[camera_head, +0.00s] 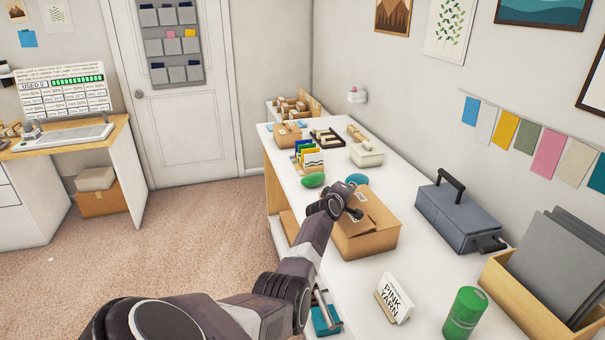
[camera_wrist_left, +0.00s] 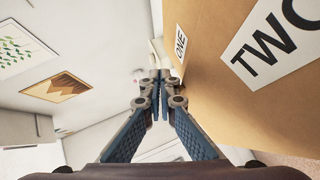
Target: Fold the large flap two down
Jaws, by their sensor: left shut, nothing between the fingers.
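A brown cardboard box (camera_head: 372,243) stands on the white table in the head view. My left gripper (camera_head: 355,214) is shut and empty at the box's top, over its left part, and hides some of it. In the left wrist view a large brown cardboard panel with a white label reading TWO (camera_wrist_left: 275,45) fills the right side. A smaller label reading ONE (camera_wrist_left: 180,45) shows beyond it. The closed left fingertips (camera_wrist_left: 157,76) are just left of the cardboard; I cannot tell whether they touch it. My right gripper is out of view.
Green (camera_head: 313,180) and teal (camera_head: 357,179) rounded objects lie behind the box. A grey toolbox (camera_head: 459,217) stands to its right. A PINK YARN sign (camera_head: 394,298) and a green canister (camera_head: 465,313) stand in front. Bare table lies between these and the box.

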